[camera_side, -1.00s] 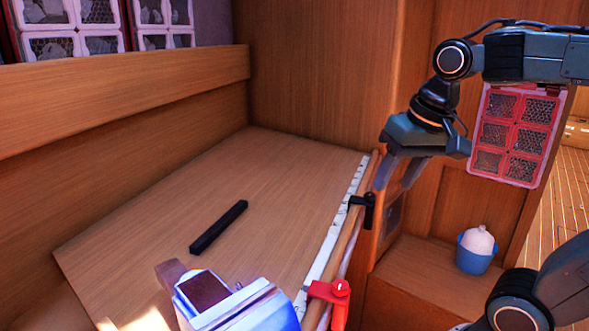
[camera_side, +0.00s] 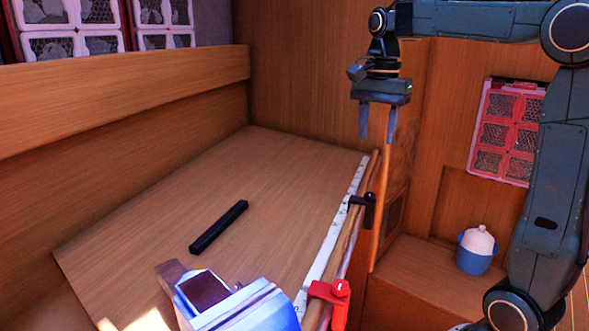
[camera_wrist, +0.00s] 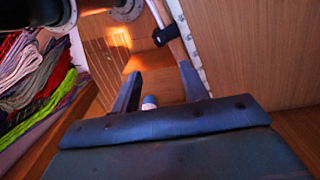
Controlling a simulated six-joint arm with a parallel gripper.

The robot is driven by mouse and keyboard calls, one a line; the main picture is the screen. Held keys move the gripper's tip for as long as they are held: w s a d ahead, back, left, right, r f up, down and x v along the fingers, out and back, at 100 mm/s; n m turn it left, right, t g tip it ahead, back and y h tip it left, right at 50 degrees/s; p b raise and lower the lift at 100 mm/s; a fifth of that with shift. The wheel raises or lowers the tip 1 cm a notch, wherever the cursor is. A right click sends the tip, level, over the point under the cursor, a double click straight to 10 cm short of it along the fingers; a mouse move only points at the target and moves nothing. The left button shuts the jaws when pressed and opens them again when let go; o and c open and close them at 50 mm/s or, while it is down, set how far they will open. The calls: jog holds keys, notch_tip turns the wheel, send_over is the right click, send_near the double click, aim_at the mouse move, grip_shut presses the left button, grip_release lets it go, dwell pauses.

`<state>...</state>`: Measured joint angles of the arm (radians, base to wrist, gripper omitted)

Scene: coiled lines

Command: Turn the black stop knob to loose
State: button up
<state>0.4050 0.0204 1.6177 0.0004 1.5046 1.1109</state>
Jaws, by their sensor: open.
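The black stop knob (camera_side: 368,199) sits on the rail (camera_side: 349,235) along the right edge of the wooden table, with a short arm reaching left over the white scale strip. In the wrist view the black stop (camera_wrist: 166,35) shows at the top, on the rail beyond my fingers. My gripper (camera_side: 377,138) is open and empty, pointing down, above the far end of the rail and higher than the knob, touching nothing. In the wrist view its two fingers (camera_wrist: 160,88) stand apart. Markings for the knob's setting are too small to read.
A red stop (camera_side: 330,291) is on the same rail nearer the camera. A black bar (camera_side: 218,227) lies on the table (camera_side: 150,215), beside a blue-white vise-like device (camera_side: 235,303). A blue pot (camera_side: 474,250) stands on the lower ledge. Coiled lines (camera_wrist: 38,80) fill the wrist view's left.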

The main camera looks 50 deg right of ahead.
aim_at(370, 194)
jog(key=shift+f, duration=0.2)
notch_tip(370, 194, down, 14)
jog(key=shift+r, duration=0.25)
dwell(0.4)
grip_shut()
